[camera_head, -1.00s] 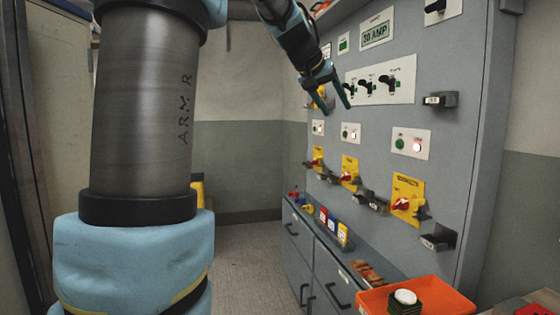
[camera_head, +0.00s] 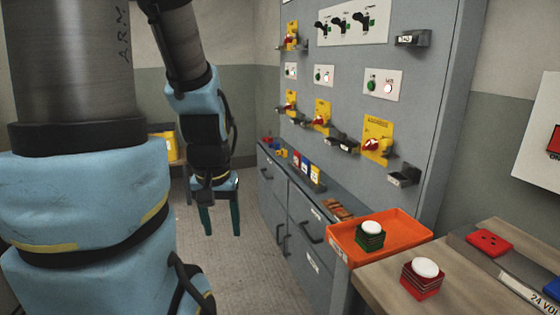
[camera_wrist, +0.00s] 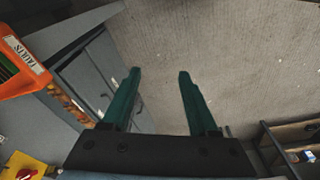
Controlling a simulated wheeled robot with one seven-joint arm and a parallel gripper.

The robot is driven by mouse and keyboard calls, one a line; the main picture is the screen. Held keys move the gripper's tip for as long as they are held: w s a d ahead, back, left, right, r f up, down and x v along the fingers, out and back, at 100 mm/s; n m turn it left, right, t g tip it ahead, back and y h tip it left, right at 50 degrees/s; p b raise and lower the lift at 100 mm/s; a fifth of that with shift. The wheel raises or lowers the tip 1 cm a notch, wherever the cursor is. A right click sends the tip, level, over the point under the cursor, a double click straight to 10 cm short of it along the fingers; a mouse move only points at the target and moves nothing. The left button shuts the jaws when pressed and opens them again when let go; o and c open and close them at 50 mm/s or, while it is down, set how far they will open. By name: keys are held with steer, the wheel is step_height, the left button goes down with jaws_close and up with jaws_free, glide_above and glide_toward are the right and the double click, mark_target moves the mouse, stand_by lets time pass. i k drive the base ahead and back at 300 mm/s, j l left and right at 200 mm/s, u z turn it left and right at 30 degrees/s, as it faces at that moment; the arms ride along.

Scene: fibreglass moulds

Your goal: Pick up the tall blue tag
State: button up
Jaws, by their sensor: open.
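An upright blue tag (camera_head: 304,165) with a white lower face stands on the narrow ledge below the panel in the head view. A red tag (camera_head: 296,159) and a yellow tag (camera_head: 315,174) stand on either side of it. My gripper (camera_head: 220,228) hangs fingers-down over the floor, left of the cabinet and well apart from the tags. It is open, with nothing between the fingers. The wrist view shows the open fingers (camera_wrist: 158,75) over bare floor; I cannot make out the blue tag there.
Drawers with handles (camera_head: 312,233) lie under the ledge. An orange tray (camera_head: 344,252) holds a green stack with a white top. A red stack (camera_head: 422,283) stands on the wooden bench (camera_head: 378,282). Yellow switches (camera_head: 377,138) and brackets (camera_head: 403,175) stick out from the panel.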

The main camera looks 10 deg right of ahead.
mark_target(306, 163)
steer(key=i+u, duration=0.3)
steer(key=i, duration=0.55)
steer(key=i+l+u, duration=0.1)
steer(key=i+u, duration=0.2)
steer(key=i, duration=0.6)
